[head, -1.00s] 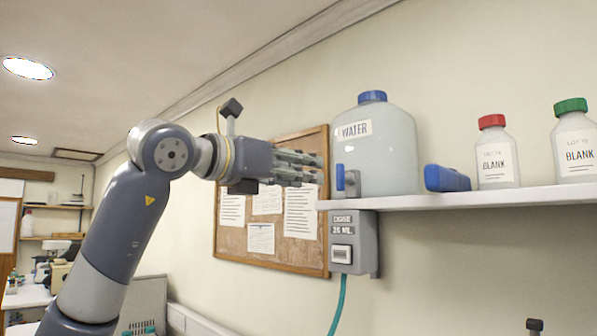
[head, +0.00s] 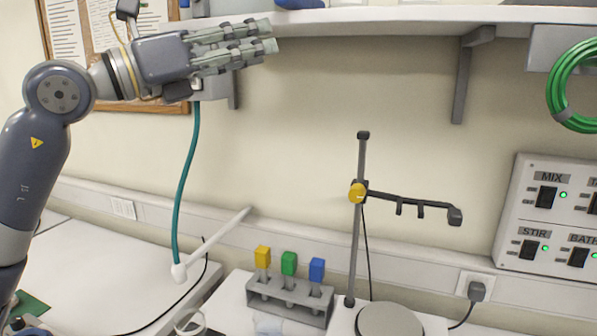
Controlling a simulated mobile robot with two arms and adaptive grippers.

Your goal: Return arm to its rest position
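My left arm comes in from the left in the head view. Its gripper (head: 272,36) points to the right, just below the front edge of the wall shelf (head: 400,14) and in front of the wall. Its fingers are apart, with a narrow gap between them and nothing held. The dosing box under the shelf is mostly hidden behind the gripper. My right arm and gripper are not in view.
A teal hose (head: 187,190) hangs below the gripper. A rack (head: 290,300) with yellow, green and blue-topped items and a stand (head: 357,235) with a side arm are on the bench. A switch panel (head: 550,215) and green coil (head: 572,85) are at right.

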